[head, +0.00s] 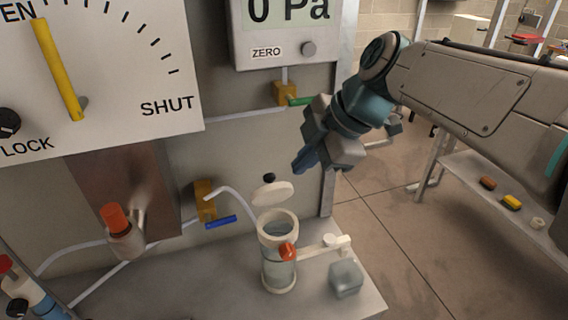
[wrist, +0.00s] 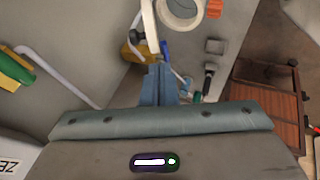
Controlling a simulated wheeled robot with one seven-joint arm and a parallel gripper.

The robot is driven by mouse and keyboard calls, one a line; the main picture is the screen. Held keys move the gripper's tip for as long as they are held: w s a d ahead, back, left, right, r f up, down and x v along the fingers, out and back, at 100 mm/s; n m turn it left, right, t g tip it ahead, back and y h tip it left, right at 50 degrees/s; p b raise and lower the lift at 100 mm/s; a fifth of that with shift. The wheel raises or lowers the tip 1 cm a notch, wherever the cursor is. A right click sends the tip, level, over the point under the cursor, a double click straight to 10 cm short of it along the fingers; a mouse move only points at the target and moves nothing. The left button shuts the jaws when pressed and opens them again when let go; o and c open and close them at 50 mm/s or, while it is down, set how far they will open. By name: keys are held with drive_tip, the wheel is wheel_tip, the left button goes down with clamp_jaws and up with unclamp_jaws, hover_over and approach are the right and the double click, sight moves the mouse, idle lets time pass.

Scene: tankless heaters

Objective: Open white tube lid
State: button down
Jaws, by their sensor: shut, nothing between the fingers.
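The white tube (head: 279,272) stands upright on the grey bench, with a clear body and a white rim. Its white lid (head: 272,193), with a dark knob, is tilted up above the back of the rim, and the tube's mouth is uncovered. My gripper (head: 301,167) is shut and empty, above and to the right of the lid, apart from it. In the wrist view the blue fingers of my gripper (wrist: 160,80) are together. The tube's round white rim (wrist: 180,12) is cut off at the top edge there.
An orange knob (head: 287,251) is on the tube's front. A white arm (head: 320,247) and a grey block (head: 346,278) are to its right. Behind is a panel with a blue-handled valve (head: 220,221), a green-handled valve (head: 300,101) and a pressure display (head: 290,30). Open floor lies to the right.

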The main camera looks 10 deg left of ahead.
sight(270, 188)
drive_tip(key=shift+w+a+f+p, duration=0.3)
drive_tip(key=shift+w+a+f, duration=0.3)
drive_tip(key=shift+a+f, duration=0.25)
drive_tip(key=shift+w+a+f+p, duration=0.3)
drive_tip(key=shift+w+a+f, duration=0.25)
drive_tip(key=shift+a+f, duration=0.35)
drive_tip(key=shift+w+a+f+p, duration=0.3)
drive_tip(key=shift+w+a+f, duration=0.35)
drive_tip(key=shift+f, duration=0.35)
drive_tip(key=shift+a, duration=0.1)
